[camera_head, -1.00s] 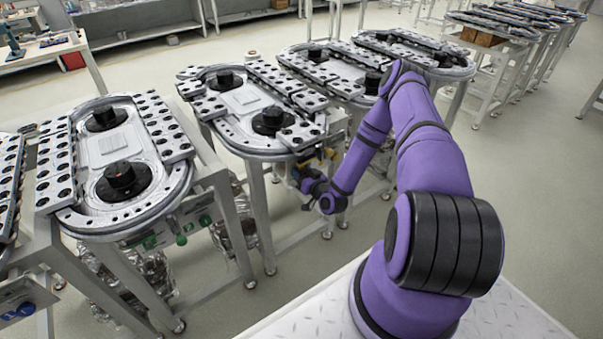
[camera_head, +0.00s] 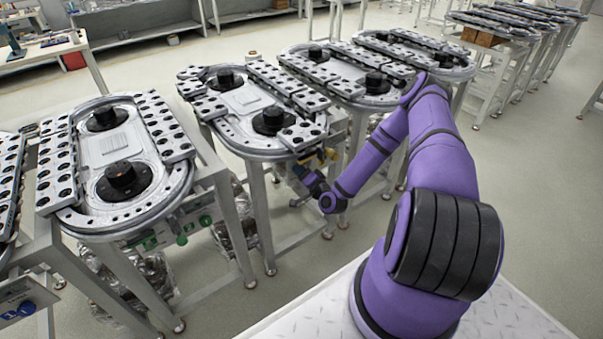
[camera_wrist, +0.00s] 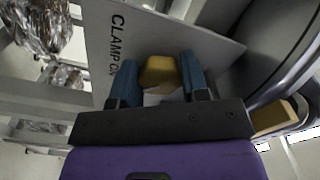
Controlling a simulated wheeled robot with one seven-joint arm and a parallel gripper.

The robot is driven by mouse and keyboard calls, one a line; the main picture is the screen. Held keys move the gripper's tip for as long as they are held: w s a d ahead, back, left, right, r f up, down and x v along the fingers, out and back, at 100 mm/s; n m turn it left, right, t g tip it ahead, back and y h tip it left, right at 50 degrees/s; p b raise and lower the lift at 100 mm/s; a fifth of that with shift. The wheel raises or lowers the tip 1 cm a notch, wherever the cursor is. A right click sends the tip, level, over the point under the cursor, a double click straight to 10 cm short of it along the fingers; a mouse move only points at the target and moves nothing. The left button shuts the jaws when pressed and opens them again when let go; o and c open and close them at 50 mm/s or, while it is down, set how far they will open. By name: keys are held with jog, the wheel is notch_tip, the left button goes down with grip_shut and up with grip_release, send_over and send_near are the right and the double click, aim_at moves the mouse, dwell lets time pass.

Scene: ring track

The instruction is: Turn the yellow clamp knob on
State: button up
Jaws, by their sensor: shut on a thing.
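The yellow clamp knob (camera_wrist: 160,73) sits on a light panel (camera_wrist: 122,40) whose lettering begins "CLAMP". In the wrist view my gripper (camera_wrist: 160,82) has its two blue fingers on either side of the knob, shut on it. In the head view the gripper (camera_head: 302,172) is small, at the front right end of the second ring track table (camera_head: 262,150), below its top. The knob is mostly hidden there by the gripper and wrist.
A second yellow part (camera_wrist: 275,117) shows at the right of the wrist view, near a curved metal rim. Table legs (camera_head: 262,220) and foil-wrapped parts (camera_wrist: 38,25) stand near the arm. Another ring track table (camera_head: 88,215) stands to the left. The floor at right is clear.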

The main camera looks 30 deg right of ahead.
jog(key=m, duration=0.4)
jog(key=shift+m, duration=2.1)
jog(key=o, duration=0.9)
jog(key=shift+r, duration=0.1)
jog(key=shift+s, duration=0.1)
jog(key=s, duration=1)
jog(key=shift+s+d, duration=0.15)
jog(key=shift+s, duration=0.2)
